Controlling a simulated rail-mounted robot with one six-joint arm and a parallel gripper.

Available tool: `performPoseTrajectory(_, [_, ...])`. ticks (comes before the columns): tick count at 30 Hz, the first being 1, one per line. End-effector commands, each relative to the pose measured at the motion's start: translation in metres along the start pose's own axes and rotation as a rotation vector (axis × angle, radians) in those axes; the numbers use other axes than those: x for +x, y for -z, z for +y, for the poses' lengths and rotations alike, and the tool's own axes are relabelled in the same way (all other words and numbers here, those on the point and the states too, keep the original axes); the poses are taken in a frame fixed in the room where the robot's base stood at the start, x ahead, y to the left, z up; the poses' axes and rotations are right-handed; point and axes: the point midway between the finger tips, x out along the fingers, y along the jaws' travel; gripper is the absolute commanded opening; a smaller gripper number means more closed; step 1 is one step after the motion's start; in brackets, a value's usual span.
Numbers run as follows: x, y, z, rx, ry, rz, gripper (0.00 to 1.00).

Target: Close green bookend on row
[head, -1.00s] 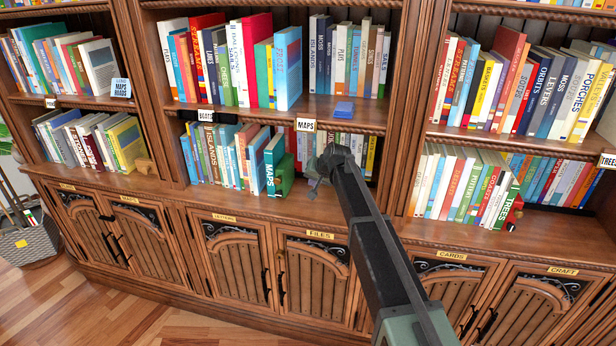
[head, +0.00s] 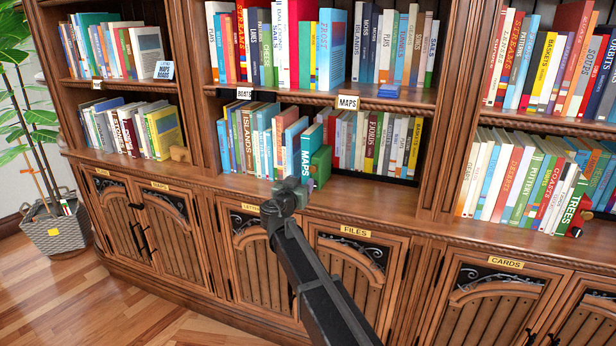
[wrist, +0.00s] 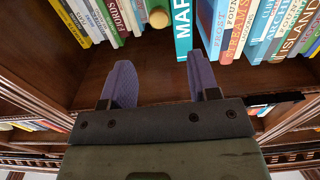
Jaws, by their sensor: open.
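The green bookend (head: 320,168) stands on the middle lower shelf at the right end of a row of books, beside the teal MAPS book (head: 306,155). My gripper (head: 291,186) is in front of the shelf edge, a little left of and below the bookend in the head view. In the wrist view my gripper (wrist: 161,77) is open and empty, its two fingers apart and pointing at the shelf. The MAPS book (wrist: 183,30) stands ahead, near the right finger. A round knob (wrist: 158,17) shows between the fingers; the bookend itself is hard to make out there.
More books (head: 375,140) stand to the right of the bookend, set further back. A MAPS label (head: 348,102) hangs on the shelf edge above. A wooden bookend (head: 180,154) is on the left shelf. The ledge (head: 370,192) right of the bookend is clear.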

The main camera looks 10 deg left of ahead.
Motion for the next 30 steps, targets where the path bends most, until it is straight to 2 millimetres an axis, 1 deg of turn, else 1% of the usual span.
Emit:
performPoseTrajectory(5, [0.027,0.0,-0.001,-0.001,-0.002,-0.001,0.55])
performPoseTrajectory(12, [0.085,0.0,-0.001,-0.001,-0.003,-0.002,0.55])
performPoseTrajectory(15, [0.1,0.0,-0.001,-0.001,-0.003,-0.002,0.55])
performPoseTrajectory(18, [0.106,0.0,0.001,-0.001,-0.002,-0.002,0.55])
performPoseTrajectory(23, [0.105,0.0,0.001,-0.001,-0.002,-0.002,0.55])
performPoseTrajectory(24, [0.105,0.0,0.001,-0.001,-0.002,-0.002,0.54])
performPoseTrajectory(26, [0.105,0.0,0.001,-0.001,-0.002,-0.002,0.45])
performPoseTrajectory(30, [0.105,0.0,0.001,-0.001,-0.002,-0.002,0.23])
